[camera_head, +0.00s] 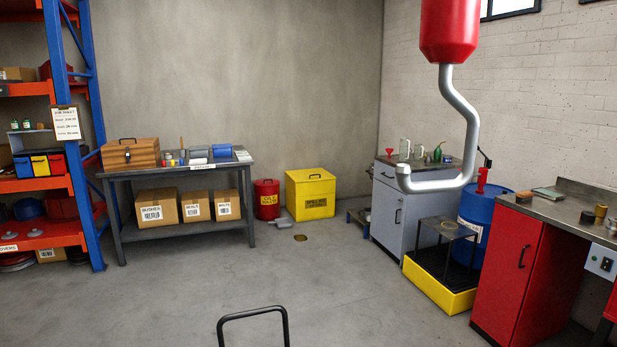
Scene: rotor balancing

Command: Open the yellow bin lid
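The yellow bin (310,204) stands on the floor against the back wall, near the room corner. Its flat yellow lid (310,174) lies shut on top, with a small dark handle on it. A black-lettered label is on its front. Neither of my grippers shows in this view, so I cannot see whether they are open or shut.
A red can (267,203) stands just left of the bin. A grey pedal-like object (281,222) lies before them. A workbench (180,171) is left; a grey cabinet (399,212) is right. A black tubular handle (252,314) rises at the bottom. Mid-floor is mostly clear.

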